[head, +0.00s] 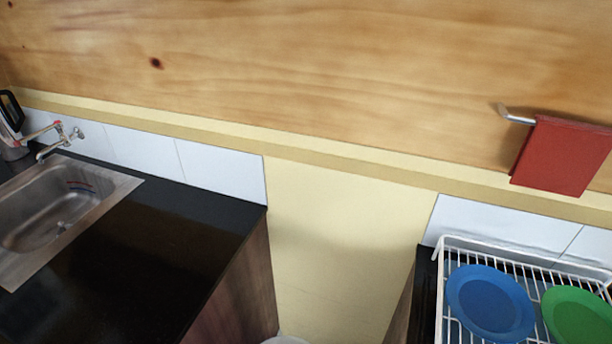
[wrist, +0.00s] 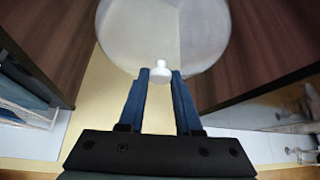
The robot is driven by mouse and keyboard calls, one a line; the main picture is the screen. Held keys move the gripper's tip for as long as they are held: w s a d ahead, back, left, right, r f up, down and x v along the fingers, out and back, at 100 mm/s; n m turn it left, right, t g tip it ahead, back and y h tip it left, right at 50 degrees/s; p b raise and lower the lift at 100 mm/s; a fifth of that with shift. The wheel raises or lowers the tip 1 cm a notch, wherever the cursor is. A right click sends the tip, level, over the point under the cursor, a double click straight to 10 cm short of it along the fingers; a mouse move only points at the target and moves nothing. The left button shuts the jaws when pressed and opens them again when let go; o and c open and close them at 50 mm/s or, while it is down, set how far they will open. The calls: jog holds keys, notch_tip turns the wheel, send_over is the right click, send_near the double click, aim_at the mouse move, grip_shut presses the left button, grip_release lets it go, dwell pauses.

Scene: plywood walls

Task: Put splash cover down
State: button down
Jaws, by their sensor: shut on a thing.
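The splash cover (wrist: 185,30) is a pale, round, translucent disc with a small white knob, in the upper middle of the wrist view. My gripper (wrist: 161,75) is shut on the knob, one blue finger on each side. The cover hangs in the gap between two dark wooden cabinet sides. Its far edge is cut off by the frame. In the head view, a sliver of a pale round thing (head: 285,340), which looks like the cover, shows at the bottom edge. My gripper is not visible there.
A black counter (head: 150,250) with a steel sink (head: 65,210) and tap is on the left; its front part is bare. A white dish rack (head: 440,290) holds a blue plate (head: 490,302) and a green plate (head: 578,318). A red cloth (head: 562,155) hangs above it.

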jog(key=shift+n+y, duration=0.3)
jog(key=shift+n, duration=0.3)
jog(key=s+d, duration=0.2)
jog(key=d, duration=0.1)
jog(key=s+d, duration=0.1)
jog(key=s, duration=0.1)
jog(key=shift+d+f, duration=0.2)
jog(key=shift+f, duration=0.05)
jog(key=shift+d, duration=0.1)
